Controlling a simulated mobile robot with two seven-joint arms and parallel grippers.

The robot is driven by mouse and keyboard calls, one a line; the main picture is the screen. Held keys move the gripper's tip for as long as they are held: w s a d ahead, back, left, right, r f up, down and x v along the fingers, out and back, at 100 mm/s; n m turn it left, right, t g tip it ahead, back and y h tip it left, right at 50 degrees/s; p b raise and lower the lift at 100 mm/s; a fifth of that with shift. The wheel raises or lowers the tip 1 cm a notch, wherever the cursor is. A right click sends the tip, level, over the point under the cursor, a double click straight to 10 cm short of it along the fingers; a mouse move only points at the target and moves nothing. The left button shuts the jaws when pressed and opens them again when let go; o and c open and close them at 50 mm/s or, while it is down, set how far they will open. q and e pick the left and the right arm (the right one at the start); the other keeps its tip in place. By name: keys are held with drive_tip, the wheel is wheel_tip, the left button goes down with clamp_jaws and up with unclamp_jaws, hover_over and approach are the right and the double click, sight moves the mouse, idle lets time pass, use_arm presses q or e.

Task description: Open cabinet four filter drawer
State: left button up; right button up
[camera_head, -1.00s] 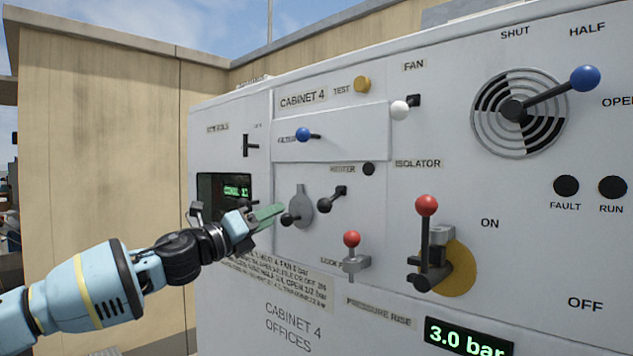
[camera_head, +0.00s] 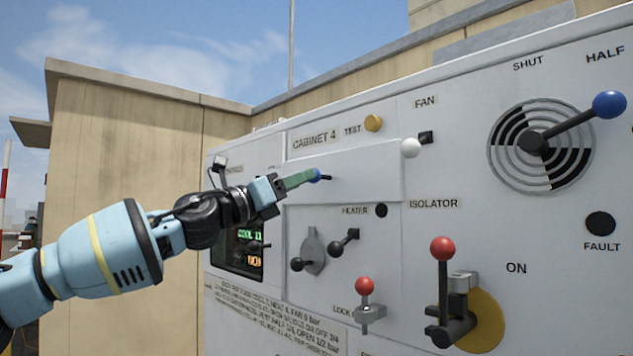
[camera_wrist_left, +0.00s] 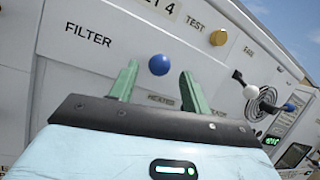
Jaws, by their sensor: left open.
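The filter drawer (camera_head: 360,178) is a pale panel below the CABINET 4 label, and its front looks flush with the cabinet. In the left wrist view the knob (camera_wrist_left: 158,65) shows between and just beyond the two green fingertips (camera_wrist_left: 158,80), which are spread apart. I cannot tell whether the fingers touch it. My right gripper is not in view.
Nearby are a white fan knob (camera_head: 411,148), a yellow test button (camera_head: 373,123), a heater lever (camera_head: 345,241), a red lock knob (camera_head: 364,286), the red isolator lever (camera_head: 443,248) and a blue-ended damper handle (camera_head: 609,105). A beige wall (camera_head: 130,150) stands behind at left.

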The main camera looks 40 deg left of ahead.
use_arm(q)
drive_tip(key=shift+b+x, duration=0.45)
drive_tip(key=shift+x, duration=1.95)
clamp_jaws()
